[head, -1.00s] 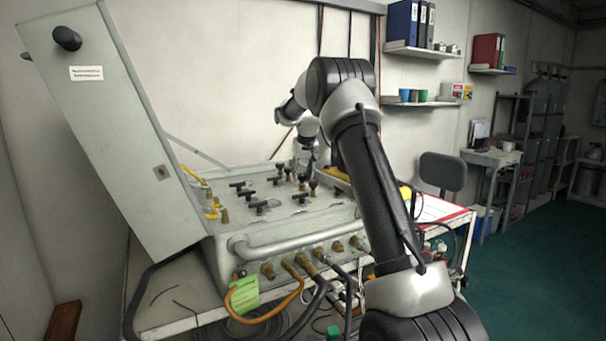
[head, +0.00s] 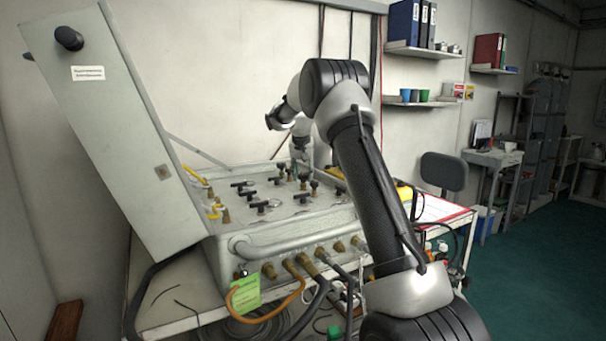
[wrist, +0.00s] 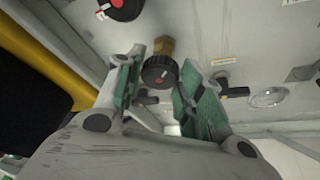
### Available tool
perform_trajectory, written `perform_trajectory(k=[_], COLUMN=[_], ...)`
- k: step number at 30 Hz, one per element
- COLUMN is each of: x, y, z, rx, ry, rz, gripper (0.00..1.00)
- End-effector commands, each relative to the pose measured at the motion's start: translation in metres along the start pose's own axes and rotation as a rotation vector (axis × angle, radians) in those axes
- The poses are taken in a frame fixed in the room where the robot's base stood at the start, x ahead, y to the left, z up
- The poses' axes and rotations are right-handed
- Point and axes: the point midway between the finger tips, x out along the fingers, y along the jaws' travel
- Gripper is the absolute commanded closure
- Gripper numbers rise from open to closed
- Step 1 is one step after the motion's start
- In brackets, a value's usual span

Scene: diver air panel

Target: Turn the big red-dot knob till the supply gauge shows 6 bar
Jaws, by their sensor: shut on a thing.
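The grey air panel (head: 300,232) stands in its open case on the table. My gripper (head: 300,168) points down at the panel's back part in the head view, its fingertips hard to make out. In the wrist view my gripper (wrist: 165,85), with green pads, is shut on a black knob with a red centre (wrist: 160,72), beside a brass fitting (wrist: 160,46). Another black knob with a red centre (wrist: 120,7) is cut off at the top edge. A round glass-faced dial (wrist: 268,97) lies right of the gripper; its reading is not legible. I cannot tell which gauge is the supply gauge.
Several black-handled valves (head: 262,205) stand on the panel around my gripper. The raised case lid (head: 120,140) is at the left. Hoses (head: 262,312) hang at the front. A yellow bar (wrist: 45,55) runs along the left of the wrist view.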

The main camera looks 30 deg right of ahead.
Motion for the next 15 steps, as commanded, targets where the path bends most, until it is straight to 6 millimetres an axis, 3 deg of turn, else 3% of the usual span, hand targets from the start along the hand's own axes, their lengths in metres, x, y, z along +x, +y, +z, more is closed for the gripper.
perform_trajectory(k=[4, 5, 8, 15], x=[-0.0002, -0.0002, -0.0001, 0.0], y=[0.0001, 0.0001, 0.0, 0.0], z=[0.0001, 0.0001, 0.0001, 0.0001], rx=[-0.001, -0.001, -0.001, -0.001], ry=[0.0, 0.0, 0.0, 0.0], rz=[0.0, 0.0, 0.0, 0.0], gripper=[0.86, 0.57, 0.41, 0.41])
